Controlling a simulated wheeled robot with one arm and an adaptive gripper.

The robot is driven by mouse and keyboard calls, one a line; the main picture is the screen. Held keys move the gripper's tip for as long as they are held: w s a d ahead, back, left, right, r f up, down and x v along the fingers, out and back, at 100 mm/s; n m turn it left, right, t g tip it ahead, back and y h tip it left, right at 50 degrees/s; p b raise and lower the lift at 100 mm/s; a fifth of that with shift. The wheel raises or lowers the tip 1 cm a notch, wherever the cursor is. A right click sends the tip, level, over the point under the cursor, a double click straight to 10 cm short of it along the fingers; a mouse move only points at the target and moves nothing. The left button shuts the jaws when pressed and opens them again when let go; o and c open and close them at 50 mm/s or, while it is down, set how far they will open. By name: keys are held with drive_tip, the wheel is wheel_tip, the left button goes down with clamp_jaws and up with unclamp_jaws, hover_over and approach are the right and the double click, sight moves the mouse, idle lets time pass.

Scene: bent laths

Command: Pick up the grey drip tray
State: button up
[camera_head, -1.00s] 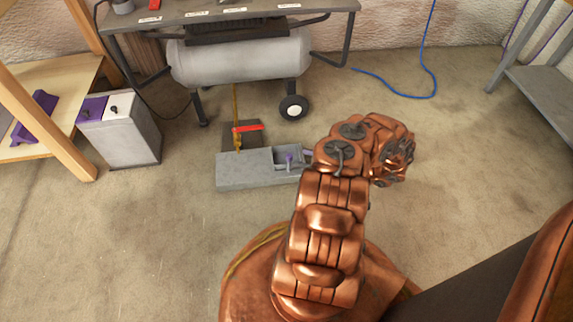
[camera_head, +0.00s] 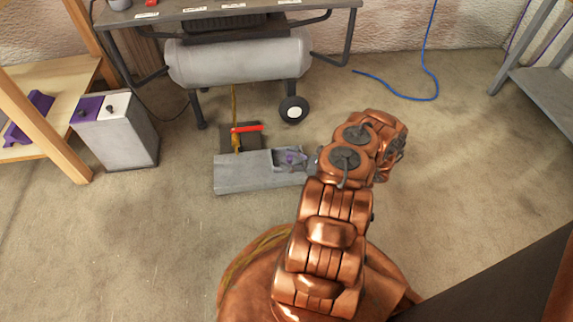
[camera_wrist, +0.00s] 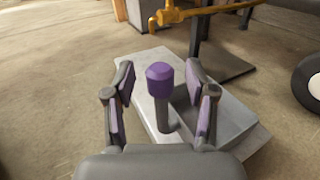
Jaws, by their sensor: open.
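The grey drip tray (camera_head: 240,174) is a long, low box on the floor below the tank. Its right part has a recess where purple parts show; I cannot tell there knob from finger pads. In the wrist view the tray (camera_wrist: 148,112) has an upright grey post with a purple knob (camera_wrist: 160,80). My gripper (camera_wrist: 158,76) is open, its purple-padded fingers on either side of the knob, with gaps on both sides. In the head view my arm hides the tray's right end and most of the gripper.
A brass pipe with a red-handled valve (camera_head: 247,129) stands just behind the tray, over a dark plate (camera_head: 229,142). The grey tank (camera_head: 240,60) on wheels is behind. A grey bin (camera_head: 118,135) stands left. The floor left and right is open.

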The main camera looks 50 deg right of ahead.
clamp_jaws()
idle(0.5)
